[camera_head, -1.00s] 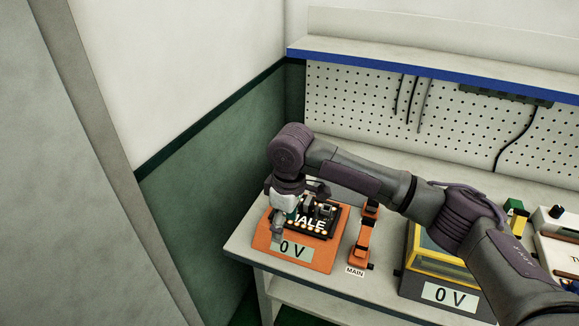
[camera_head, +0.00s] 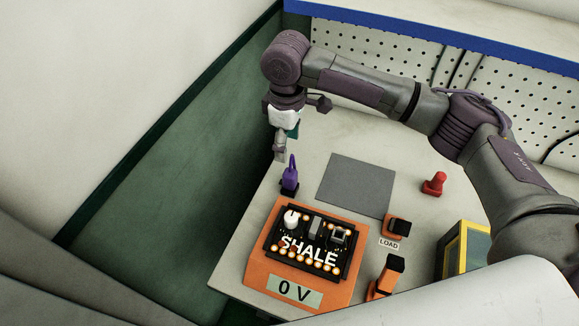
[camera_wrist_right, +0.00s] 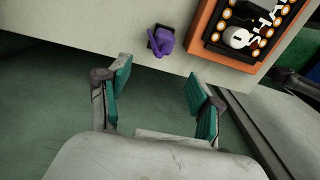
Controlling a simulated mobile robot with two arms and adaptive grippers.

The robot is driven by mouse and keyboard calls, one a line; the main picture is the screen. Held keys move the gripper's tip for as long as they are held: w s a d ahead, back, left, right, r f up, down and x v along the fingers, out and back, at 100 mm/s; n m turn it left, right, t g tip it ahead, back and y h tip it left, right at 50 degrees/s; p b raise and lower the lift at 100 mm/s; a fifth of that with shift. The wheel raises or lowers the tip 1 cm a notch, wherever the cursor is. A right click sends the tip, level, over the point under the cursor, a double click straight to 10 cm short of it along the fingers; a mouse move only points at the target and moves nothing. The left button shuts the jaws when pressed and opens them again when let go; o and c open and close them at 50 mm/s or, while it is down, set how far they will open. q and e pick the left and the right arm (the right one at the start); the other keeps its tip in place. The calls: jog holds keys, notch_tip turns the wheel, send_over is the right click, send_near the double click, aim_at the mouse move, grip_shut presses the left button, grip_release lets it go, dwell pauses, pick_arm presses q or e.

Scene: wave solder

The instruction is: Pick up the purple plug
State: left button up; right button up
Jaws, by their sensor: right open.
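The purple plug (camera_head: 289,179) stands upright in a small black base on the bench, behind the orange SHALE unit and near the bench's left edge. In the right wrist view the plug (camera_wrist_right: 163,41) lies ahead of the fingers, near the bench edge. My right gripper (camera_head: 281,156) points down, close above the plug in the head view. In the right wrist view the right gripper (camera_wrist_right: 158,92) is open, with its teal pads apart and nothing between them. The plug is not between the pads. My left gripper is not in view.
The orange SHALE unit (camera_head: 254,270) reads 0 V and stands just in front of the plug. A grey mat (camera_head: 355,185), a red plug (camera_head: 434,184) and an orange LOAD block (camera_head: 396,227) are to the right.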

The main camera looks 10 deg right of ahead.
send_over(290, 172)
jog(key=f, duration=0.5)
jog(key=shift+w+a, duration=0.1)
jog(key=shift+a, duration=0.1)
jog(key=shift+w+f+p, duration=0.1)
jog(key=shift+f+p, duration=0.45)
jog(key=shift+f, duration=1)
jog(key=f, duration=0.2)
jog(key=f+p, duration=0.1)
jog(key=shift+s+d+f, duration=0.2)
jog(key=shift+d+f, duration=0.05)
jog(key=shift+f, duration=0.45)
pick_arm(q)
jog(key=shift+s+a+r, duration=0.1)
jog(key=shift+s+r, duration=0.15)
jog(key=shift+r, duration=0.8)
pick_arm(e)
grip_shut()
